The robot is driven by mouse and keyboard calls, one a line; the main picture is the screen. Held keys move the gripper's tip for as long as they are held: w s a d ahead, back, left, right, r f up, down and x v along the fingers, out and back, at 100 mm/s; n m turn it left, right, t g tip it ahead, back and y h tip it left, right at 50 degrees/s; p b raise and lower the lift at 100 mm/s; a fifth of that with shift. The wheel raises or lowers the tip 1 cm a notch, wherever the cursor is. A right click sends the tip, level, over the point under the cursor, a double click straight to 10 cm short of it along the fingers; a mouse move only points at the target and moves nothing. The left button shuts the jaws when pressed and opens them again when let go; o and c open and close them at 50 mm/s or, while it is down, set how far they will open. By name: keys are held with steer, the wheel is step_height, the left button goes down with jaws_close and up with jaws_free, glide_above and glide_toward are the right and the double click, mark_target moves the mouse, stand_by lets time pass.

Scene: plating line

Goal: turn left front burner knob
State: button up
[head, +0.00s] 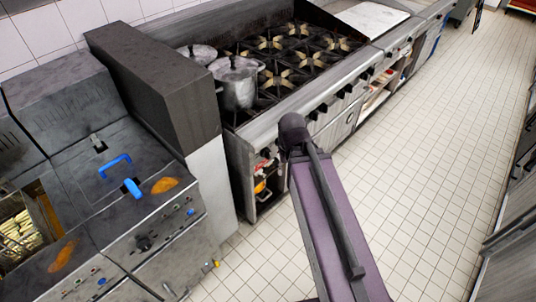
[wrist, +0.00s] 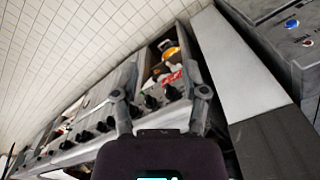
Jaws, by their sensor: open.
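The stove (head: 262,128) has a row of black knobs along its steel front edge, and one of them (head: 340,94) shows in the head view. In the wrist view, the front is seen tilted, and two dark knobs, one (wrist: 172,92) near the stove's end and one (wrist: 151,101) beside it, appear between my fingers. I cannot tell for certain which is the left front burner knob. My gripper (wrist: 162,100) is open, with nothing held between its fingers; it appears apart from the knobs. In the head view my arm hides the gripper and part of the knob row.
Two metal pots, one (head: 237,84) in front, stand on the stove's left burners. An open shelf (wrist: 165,62) with red and orange items lies below the knobs. A fryer (head: 140,200) with blue handles stands to the left. The tiled floor (head: 430,170) at right is clear.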

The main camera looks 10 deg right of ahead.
steer(key=o, duration=0.6)
steer(key=shift+f, duration=0.15)
steer(key=w+a+f+m+t+y+b, duration=0.1)
steer(key=w+f+y+b, duration=0.4)
steer(key=f+b, duration=0.55)
steer(key=w+f+m+t+y+b, duration=0.2)
steer(key=w+f+y+b, duration=0.35)
steer(key=b, duration=0.75)
steer(key=w+d+f+m+t+y+b, duration=0.3)
steer(key=w+d+f+b, duration=0.6)
steer(key=b, duration=1.1)
steer(key=shift+w+d+t+y, duration=0.95)
steer(key=shift+w+d+t, duration=0.4)
steer(key=shift+t, duration=0.25)
steer(key=shift+a, duration=0.15)
